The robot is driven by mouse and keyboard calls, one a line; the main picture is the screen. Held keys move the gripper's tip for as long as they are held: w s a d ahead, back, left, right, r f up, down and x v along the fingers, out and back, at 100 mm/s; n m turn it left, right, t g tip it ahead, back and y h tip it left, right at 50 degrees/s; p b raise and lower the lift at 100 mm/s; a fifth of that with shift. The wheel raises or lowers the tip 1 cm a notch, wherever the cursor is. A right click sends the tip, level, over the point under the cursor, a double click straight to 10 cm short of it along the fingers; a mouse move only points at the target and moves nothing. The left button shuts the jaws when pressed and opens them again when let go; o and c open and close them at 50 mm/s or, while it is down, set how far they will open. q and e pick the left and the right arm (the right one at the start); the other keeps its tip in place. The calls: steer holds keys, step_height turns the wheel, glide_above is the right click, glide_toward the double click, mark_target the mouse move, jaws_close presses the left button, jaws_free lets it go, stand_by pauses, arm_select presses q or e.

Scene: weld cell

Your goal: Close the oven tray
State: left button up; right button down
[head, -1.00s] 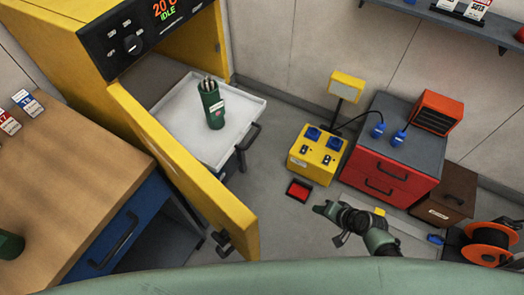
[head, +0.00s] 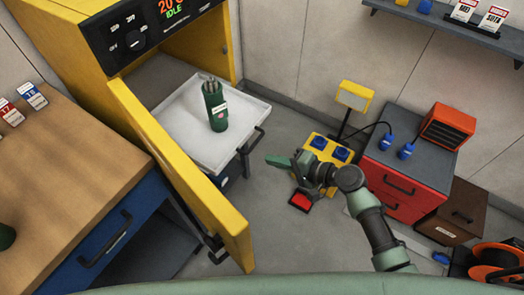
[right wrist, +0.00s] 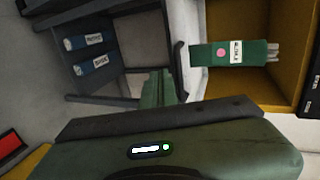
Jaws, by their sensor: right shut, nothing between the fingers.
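The yellow oven (head: 60,40) stands at the upper left with its door (head: 180,165) swung open toward me. Its white tray (head: 180,140) is pulled out and has a dark handle (head: 252,145) on its right front edge. A green canister of rods (head: 215,108) stands upright on the tray. My right gripper (head: 272,161) is shut and empty, to the right of the tray handle and a little apart from it in the head view. In the right wrist view, the gripper fingers (right wrist: 158,88) point at the handle (right wrist: 181,72); whether they touch is unclear.
A wooden-topped blue workbench (head: 70,170) is at the left. A yellow socket box (head: 325,150), a red pedal (head: 301,201) and a red cabinet (head: 400,180) are at the right. Blue labelled containers (right wrist: 88,66) sit on a shelf below the tray.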

steer(key=a, duration=0.1)
steer(key=w+a, duration=0.1)
steer(key=w+a+p, duration=0.1)
steer(key=shift+w+a+r, duration=0.25)
steer(key=shift+a, duration=0.05)
